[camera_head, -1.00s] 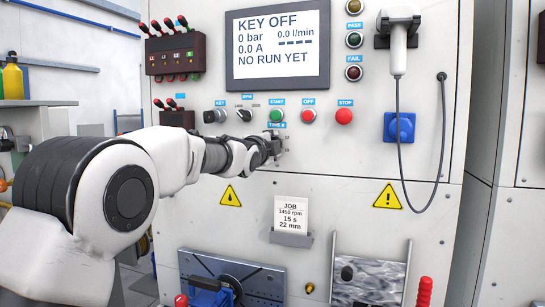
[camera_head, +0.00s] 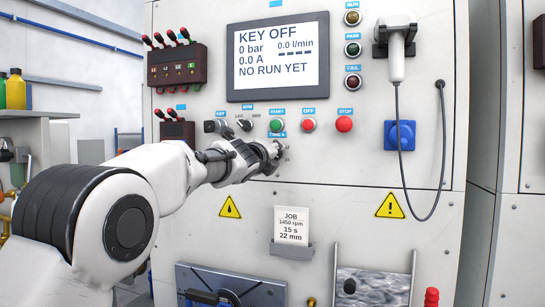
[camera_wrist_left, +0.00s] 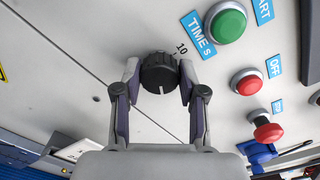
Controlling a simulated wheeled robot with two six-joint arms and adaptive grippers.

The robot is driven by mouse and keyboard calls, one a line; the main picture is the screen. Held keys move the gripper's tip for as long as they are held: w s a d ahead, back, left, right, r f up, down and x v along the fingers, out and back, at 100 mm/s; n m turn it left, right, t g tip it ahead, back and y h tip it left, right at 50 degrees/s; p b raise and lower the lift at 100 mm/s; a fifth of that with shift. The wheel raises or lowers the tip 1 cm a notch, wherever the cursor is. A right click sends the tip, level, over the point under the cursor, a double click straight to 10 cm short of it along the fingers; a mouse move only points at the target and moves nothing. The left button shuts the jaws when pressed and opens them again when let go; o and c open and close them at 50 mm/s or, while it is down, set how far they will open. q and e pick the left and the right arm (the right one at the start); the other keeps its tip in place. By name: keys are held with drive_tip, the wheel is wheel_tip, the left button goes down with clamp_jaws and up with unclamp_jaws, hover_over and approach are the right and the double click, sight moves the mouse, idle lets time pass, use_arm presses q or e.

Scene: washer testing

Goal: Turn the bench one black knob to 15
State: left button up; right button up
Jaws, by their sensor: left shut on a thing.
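The black knob (camera_wrist_left: 159,80) with the blue "TIME s" label (camera_wrist_left: 198,35) sits on the white panel in the left wrist view. In the head view my left gripper (camera_head: 272,155) covers most of the knob below the "TIME s" label (camera_head: 277,135). My right gripper is not in view.
The green start button (camera_head: 277,125) is just above the gripper. The red off button (camera_head: 308,125) and red stop button (camera_head: 344,124) are to its right. The screen (camera_head: 278,57) reads KEY OFF. A job card (camera_head: 291,226) reads 15 s.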

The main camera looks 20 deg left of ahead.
use_arm(q)
drive_tip(key=shift+r+m, duration=0.3)
drive_tip(key=o, duration=1.1)
drive_tip(key=shift+f, duration=0.1)
drive_tip(key=shift+o, duration=0.2)
drive_tip(key=shift+w+f, duration=0.1)
